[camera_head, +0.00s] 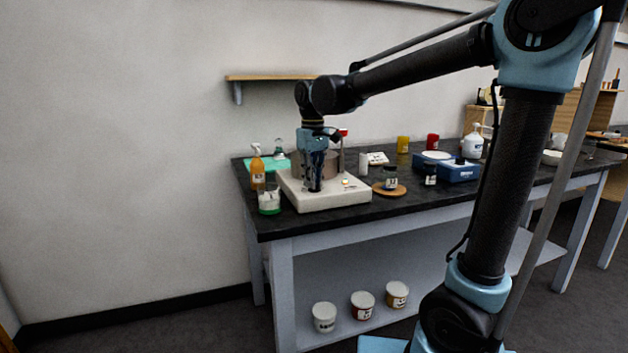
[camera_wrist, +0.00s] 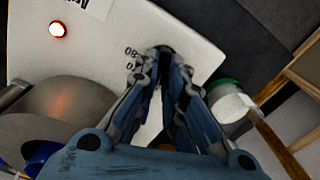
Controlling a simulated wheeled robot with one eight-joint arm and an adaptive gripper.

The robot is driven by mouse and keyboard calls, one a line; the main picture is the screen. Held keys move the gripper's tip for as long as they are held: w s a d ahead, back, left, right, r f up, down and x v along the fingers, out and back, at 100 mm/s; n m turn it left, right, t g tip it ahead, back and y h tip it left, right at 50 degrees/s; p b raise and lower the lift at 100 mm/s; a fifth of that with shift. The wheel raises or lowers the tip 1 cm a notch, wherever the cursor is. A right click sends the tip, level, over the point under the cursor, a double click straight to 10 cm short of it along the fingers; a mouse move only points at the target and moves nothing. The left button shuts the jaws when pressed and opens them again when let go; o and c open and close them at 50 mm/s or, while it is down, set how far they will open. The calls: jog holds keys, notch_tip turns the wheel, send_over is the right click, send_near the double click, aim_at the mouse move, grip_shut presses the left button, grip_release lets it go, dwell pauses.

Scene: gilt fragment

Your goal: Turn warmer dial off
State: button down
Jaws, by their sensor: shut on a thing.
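The warmer is a cream box (camera_head: 335,198) on the left part of the dark bench. A round metal pot (camera_head: 328,164) sits on it. In the wrist view the warmer's pale top (camera_wrist: 200,30) carries printed numbers beside a small dark dial (camera_wrist: 160,49). My gripper (camera_head: 315,186) reaches down to the warmer's front. In the wrist view my fingers (camera_wrist: 165,58) come together on the dial, shut on it and hiding most of it. An indicator light (camera_wrist: 57,29) glows on the warmer; it also shows in the head view (camera_head: 345,182).
An orange spray bottle (camera_head: 257,168) and a green-based glass jar (camera_head: 269,200) stand close left of the warmer. A jar on a wooden coaster (camera_head: 389,190) and a blue device (camera_head: 450,170) stand to the right. Several tubs sit on the lower shelf (camera_head: 400,275).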

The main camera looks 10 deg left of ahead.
jog(key=n, duration=0.5)
jog(key=shift+n, duration=0.3)
jog(key=n, duration=0.5)
jog(key=shift+s+r+n, duration=0.1)
jog(key=shift+s+n, duration=0.05)
jog(key=shift+n, duration=0.25)
jog(key=c, duration=1.7)
grip_release()
notch_tip(320, 180, up, 12)
jog(key=shift+f, duration=0.1)
jog(key=shift+d, duration=0.1)
